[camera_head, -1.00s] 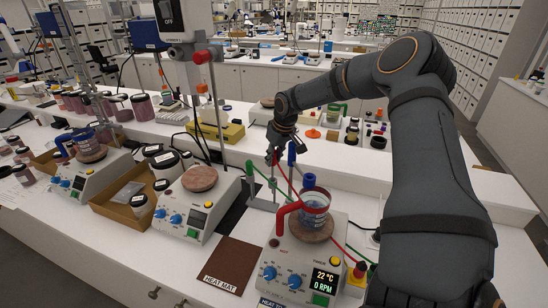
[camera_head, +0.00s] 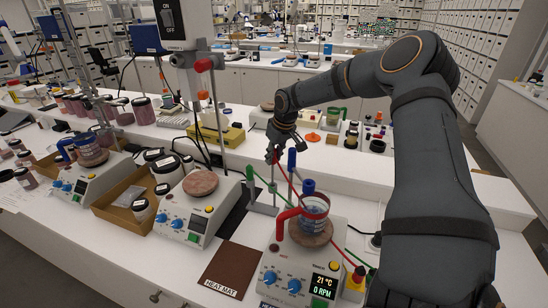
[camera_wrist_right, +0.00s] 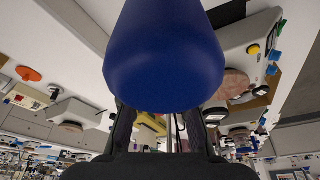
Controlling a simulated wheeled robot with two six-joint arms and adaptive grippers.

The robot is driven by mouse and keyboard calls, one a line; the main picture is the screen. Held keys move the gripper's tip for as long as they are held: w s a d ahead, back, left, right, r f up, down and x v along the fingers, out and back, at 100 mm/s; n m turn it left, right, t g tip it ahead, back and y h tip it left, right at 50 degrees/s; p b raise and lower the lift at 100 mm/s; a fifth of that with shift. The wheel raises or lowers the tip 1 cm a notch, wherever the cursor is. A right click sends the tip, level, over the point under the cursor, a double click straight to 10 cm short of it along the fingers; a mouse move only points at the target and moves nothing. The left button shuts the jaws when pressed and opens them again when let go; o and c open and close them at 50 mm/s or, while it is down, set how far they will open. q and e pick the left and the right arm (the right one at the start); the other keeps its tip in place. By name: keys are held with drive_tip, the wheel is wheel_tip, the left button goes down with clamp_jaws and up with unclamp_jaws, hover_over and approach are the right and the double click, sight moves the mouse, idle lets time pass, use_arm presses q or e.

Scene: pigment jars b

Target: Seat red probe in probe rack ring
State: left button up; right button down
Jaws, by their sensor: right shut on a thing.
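My right gripper (camera_head: 274,156) is shut on the red probe (camera_head: 277,157), of which only a small red part shows at the fingertips. It is above the grey probe rack (camera_head: 263,209), between the green probe (camera_head: 249,171) on the left and the blue probe (camera_head: 291,158) on the right. A red cable runs from there toward the front right. In the right wrist view a large blue handle (camera_wrist_right: 165,55) is close before the camera and hides the fingertips and the red probe. The ring is too small to tell. My left gripper is not in view.
A hot plate (camera_head: 285,279) with a beaker (camera_head: 314,212) stands right in front of the rack. Another hot plate (camera_head: 186,225) is at the left. A brown heat mat (camera_head: 229,266) lies in front. Cables cross the bench at the right.

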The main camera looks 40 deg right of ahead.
drive_tip(key=shift+r+p, duration=1.45)
drive_tip(key=shift+r, duration=0.9)
drive_tip(key=shift+f+b, duration=2.8)
drive_tip(key=shift+f, duration=1.15)
drive_tip(key=c, duration=1.1)
unclamp_jaws()
drive_tip(key=shift+o, duration=0.2)
drive_tip(key=shift+r, duration=0.3)
drive_tip(key=v, duration=1.1)
drive_tip(key=shift+r, duration=0.2)
drive_tip(key=shift+s, duration=0.15)
